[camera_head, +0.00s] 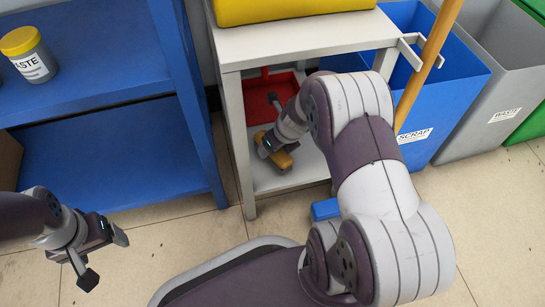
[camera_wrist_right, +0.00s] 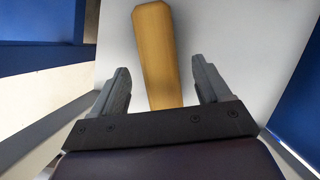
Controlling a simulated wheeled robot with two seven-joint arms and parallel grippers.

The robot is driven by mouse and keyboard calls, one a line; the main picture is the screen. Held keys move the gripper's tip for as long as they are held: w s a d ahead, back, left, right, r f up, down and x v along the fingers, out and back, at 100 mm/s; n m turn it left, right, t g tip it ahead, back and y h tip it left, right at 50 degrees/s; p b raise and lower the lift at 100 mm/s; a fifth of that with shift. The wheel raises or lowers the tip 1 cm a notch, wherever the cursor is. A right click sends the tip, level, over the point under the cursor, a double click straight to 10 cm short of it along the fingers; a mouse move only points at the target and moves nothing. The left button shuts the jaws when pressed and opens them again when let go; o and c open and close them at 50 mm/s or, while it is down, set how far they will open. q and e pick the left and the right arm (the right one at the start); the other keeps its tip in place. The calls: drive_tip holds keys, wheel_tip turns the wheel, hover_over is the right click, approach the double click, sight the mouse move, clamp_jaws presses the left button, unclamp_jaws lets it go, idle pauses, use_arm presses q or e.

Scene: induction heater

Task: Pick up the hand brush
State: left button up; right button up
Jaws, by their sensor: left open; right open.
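The hand brush (camera_head: 283,161) shows as a yellow-brown wooden piece at the front of the lower shelf of a light grey table (camera_head: 300,42). My right gripper (camera_head: 270,147) is at it, reaching in under the tabletop, and partly hides it. In the right wrist view, the wooden handle (camera_wrist_right: 156,45) extends between the two fingers of my right gripper (camera_wrist_right: 161,80). The fingers are apart, with a gap on each side of the handle. The bristles cannot be made out. My left gripper (camera_head: 104,258) is open and empty above the floor at the lower left.
A red dustpan-like piece (camera_head: 268,97) lies deeper on the lower shelf. A yellow box (camera_head: 290,10) sits on the tabletop. A wooden pole (camera_head: 427,60) leans by a blue scrap bin (camera_head: 455,95). A blue shelf unit (camera_head: 100,150) with a waste jar (camera_head: 28,55) stands left.

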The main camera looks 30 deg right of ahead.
drive_tip(key=b+x, duration=0.1)
drive_tip(key=x, duration=0.2)
drive_tip(key=shift+f+b, duration=0.2)
drive_tip(key=shift+b, duration=0.15)
use_arm(q)
wheel_tip(320, 180, down, 3)
drive_tip(key=shift+f, duration=0.1)
use_arm(e)
drive_tip(key=shift+w+r, duration=0.1)
drive_tip(key=shift+r, duration=0.05)
